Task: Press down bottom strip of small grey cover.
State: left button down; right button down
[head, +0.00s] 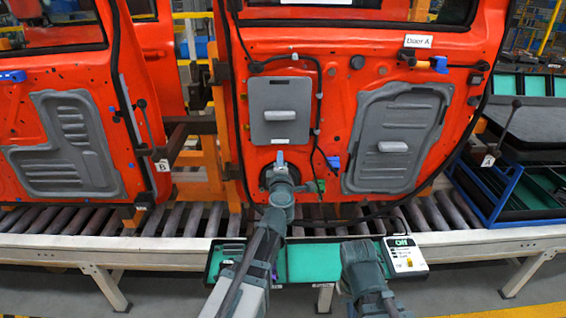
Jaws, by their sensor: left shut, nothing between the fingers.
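The small grey cover (280,98) is a near-square panel with a light handle-like block, on the red-orange door marked Door A (340,60). Its bottom strip (281,139) runs along its lower edge. My left gripper (280,157) is shut and empty, just below that strip, in front of a dark round part of the door. I cannot tell whether its tip touches the door. Part of my right arm shows at the bottom, but its fingers do not show.
A larger grey cover (398,135) sits to the right on the same door. A black cable (319,90) runs beside the small cover, with a green connector (316,186) low down. A green-lined tray (312,262) and a handheld device (404,257) are below, before the roller conveyor (190,220).

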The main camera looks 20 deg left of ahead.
pick_arm(q)
jog(key=x, duration=0.7)
jog(key=shift+w, duration=0.3)
jog(key=shift+w+a, duration=0.1)
jog(key=shift+w, duration=0.15)
dwell(2.5)
jog(key=shift+s, duration=0.1)
send_near(280, 141)
dwell(0.7)
